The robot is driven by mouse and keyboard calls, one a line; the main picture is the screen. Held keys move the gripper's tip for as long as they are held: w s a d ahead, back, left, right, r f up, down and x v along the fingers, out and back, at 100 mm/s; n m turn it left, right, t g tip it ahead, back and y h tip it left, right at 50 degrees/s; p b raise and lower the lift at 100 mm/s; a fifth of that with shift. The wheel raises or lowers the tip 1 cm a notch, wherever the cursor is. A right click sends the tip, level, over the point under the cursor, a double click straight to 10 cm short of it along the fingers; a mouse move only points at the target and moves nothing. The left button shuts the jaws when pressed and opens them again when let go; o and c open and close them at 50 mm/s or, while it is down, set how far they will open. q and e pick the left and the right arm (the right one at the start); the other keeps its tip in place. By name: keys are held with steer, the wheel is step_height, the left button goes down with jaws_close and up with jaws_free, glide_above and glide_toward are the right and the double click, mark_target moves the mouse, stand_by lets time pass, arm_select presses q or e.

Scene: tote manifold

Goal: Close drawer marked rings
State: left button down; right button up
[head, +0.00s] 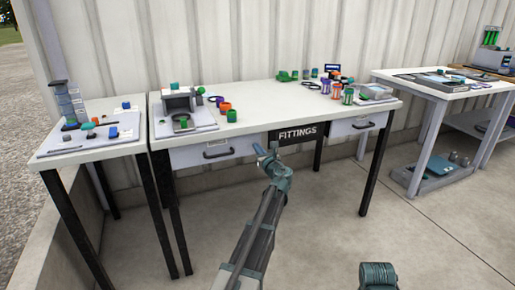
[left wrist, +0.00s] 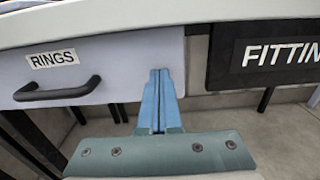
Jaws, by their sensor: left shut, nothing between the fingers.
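The drawer marked RINGS (left wrist: 120,60) has a pale front with a black bar handle (left wrist: 60,95) and fills the left of the left wrist view. In the head view its front (head: 240,146) sits under the left part of the long table's top. I cannot tell how far it stands out. My left gripper (head: 266,150) is in front of the table, near the drawer's right end. In the left wrist view its blue fingers (left wrist: 160,90) are together and empty, overlapping the drawer front's right part, right of the handle; contact is unclear. My right gripper is not in view.
A black FITTINGS sign (head: 298,132) hangs right of the drawer; another handled drawer (head: 355,125) is farther right. The long table's white top (head: 265,112) overhangs them and holds several coloured parts. A smaller table (head: 85,150) stands left. The floor in front is clear.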

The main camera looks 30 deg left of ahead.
arm_select(q)
steer(key=v, duration=1.2)
steer(key=shift+s+d, duration=0.25)
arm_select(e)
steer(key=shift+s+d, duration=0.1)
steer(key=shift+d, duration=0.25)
arm_select(q)
steer(key=shift+f, duration=0.1)
steer(key=s+d+f+n+g+h, duration=0.5)
steer(key=s+d+f+n+g, duration=0.1)
steer(key=s+d+f+n, duration=0.65)
steer(key=s+d+f+n+g+h+p, duration=0.1)
steer(key=s+d+f+n+g+h, duration=0.3)
steer(key=s+d, duration=0.5)
steer(key=s+d+f+n+g+h, duration=0.25)
steer(key=s+d+f+n, duration=0.2)
steer(key=s+d, duration=0.4)
step_height(320, 180, up, 39)
steer(key=n+h+p, duration=0.1)
steer(key=p, duration=3.7)
steer(key=shift+s+f+t, duration=0.25)
steer(key=shift+s+t, duration=0.1)
steer(key=shift+s, duration=0.05)
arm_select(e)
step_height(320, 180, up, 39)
